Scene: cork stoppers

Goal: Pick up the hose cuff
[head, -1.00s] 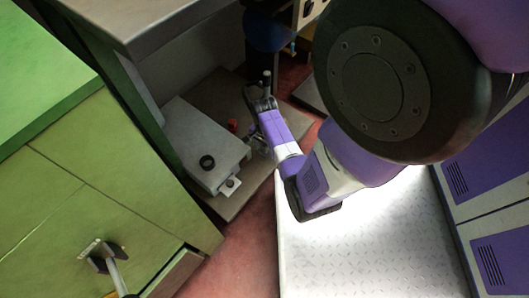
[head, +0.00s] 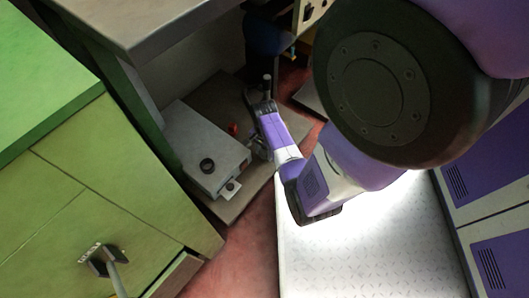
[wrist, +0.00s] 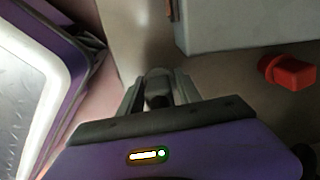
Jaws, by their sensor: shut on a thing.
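My gripper (wrist: 157,82) is in the lower middle of the wrist view, its two grey fingers shut on a small grey rounded piece, which I take to be the hose cuff (wrist: 157,74). The fingers hide much of the piece, and its full shape cannot be made out. In the head view my gripper (head: 256,148) is small, low beside the right side of a grey box (head: 190,135). The held piece cannot be made out there. I cannot tell whether it touches the surface below.
The grey box has a black ring (head: 207,166) on top and also shows in the wrist view (wrist: 250,22). A red piece (wrist: 289,72) lies beside it, right of my gripper. Green cabinets (head: 100,190) stand left; a grey worktop (head: 135,20) overhangs the box.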

